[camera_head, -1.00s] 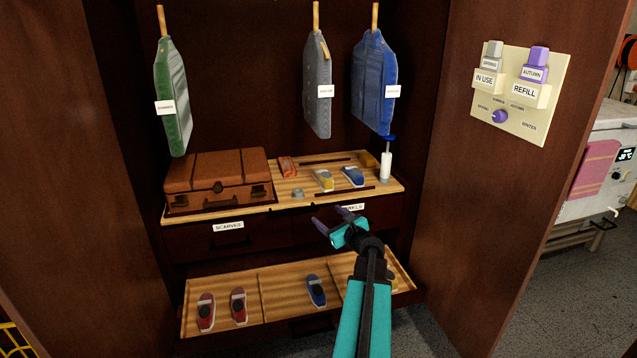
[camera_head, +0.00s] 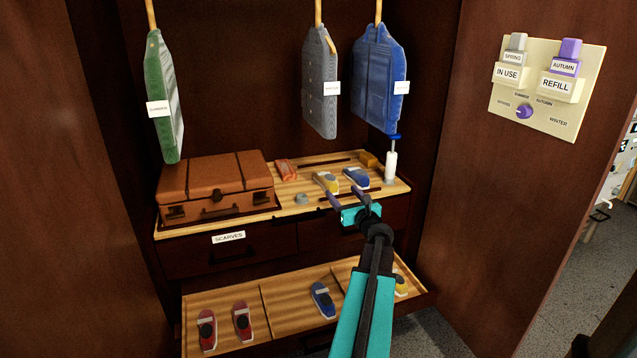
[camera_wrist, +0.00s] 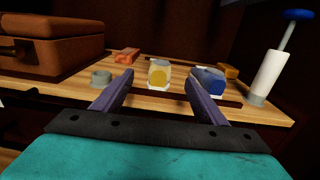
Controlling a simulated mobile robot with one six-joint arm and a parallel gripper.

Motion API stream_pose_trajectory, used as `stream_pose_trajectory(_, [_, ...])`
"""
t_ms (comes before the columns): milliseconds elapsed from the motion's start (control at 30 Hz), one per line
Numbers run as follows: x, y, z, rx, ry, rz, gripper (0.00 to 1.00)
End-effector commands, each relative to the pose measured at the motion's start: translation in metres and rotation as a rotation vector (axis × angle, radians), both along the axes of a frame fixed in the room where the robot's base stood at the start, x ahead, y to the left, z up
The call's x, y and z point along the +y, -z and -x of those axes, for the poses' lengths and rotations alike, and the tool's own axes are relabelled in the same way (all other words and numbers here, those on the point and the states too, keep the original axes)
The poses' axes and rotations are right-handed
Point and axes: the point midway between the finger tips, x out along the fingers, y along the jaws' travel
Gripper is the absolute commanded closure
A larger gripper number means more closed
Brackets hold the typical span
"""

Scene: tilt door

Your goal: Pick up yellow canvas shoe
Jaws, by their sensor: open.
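A yellow-and-white shoe (camera_head: 327,182) sits on the wooden top shelf (camera_head: 290,209) of the wardrobe. In the wrist view the shoe (camera_wrist: 158,74) shows end-on, lined up between my fingers but beyond their tips. My gripper (camera_head: 347,194) is open and empty at the shelf's front edge, just short of the shoes. A blue-and-white shoe (camera_head: 356,178) stands close to the right of the yellow one, near my right finger in the wrist view. Another yellowish shoe (camera_head: 401,285) in the lower drawer is partly hidden by my arm.
A brown suitcase (camera_head: 216,187) fills the shelf's left. A grey ring-shaped item (camera_head: 302,199), an orange item (camera_head: 287,170) and a white blue-topped dispenser (camera_head: 391,165) share the shelf. The open lower drawer (camera_head: 270,312) juts out below. Garments (camera_head: 378,80) hang above.

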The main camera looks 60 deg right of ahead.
Motion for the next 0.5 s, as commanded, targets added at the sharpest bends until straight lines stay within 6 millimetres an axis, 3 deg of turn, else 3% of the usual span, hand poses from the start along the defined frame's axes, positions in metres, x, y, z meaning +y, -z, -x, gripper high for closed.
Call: stream_pose_trajectory(500, [-0.001,0.001,-0.023,0.001,-0.017,0.001,0.34])
